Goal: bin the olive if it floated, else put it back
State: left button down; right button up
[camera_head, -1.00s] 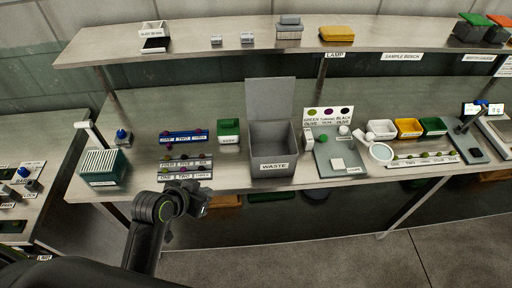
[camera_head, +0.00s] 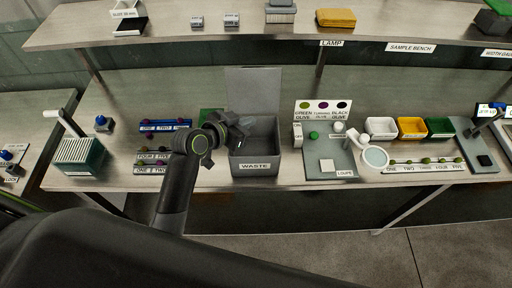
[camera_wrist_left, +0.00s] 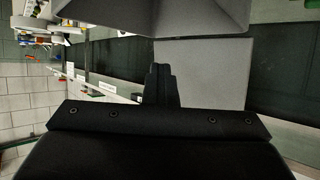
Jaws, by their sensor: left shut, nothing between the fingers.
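My left gripper (camera_head: 235,130) is over the left side of the grey WASTE bin (camera_head: 257,167), whose raised lid stands behind it. Its fingers (camera_wrist_left: 158,85) are shut with nothing between them. Grey bin-coloured surfaces (camera_wrist_left: 200,75) lie close beyond the fingers in the left wrist view. Several olives sit in a blue rack (camera_head: 160,126) and in labelled rows at the left. More olives (camera_head: 426,161) lie in a numbered row at the right. I cannot tell which olive the task means. The bin's inside is partly hidden by my gripper. My right gripper is not in view.
A green container (camera_head: 208,114) stands behind my left wrist, partly hidden. A shelf (camera_head: 370,28) runs above the bench.

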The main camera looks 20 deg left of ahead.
pick_arm(q)
notch_tip(320, 180, down, 5)
jog(key=b, duration=0.4)
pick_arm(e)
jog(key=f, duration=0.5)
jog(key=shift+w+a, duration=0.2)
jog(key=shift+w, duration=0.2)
pick_arm(q)
jog(key=shift+w, duration=0.1)
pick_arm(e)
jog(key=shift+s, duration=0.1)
pick_arm(q)
jog(key=c, duration=1.7)
grip_release()
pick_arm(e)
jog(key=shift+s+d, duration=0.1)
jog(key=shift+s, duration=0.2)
pick_arm(q)
jog(key=shift+b+v, duration=0.95)
jog(key=shift+v, duration=7.75)
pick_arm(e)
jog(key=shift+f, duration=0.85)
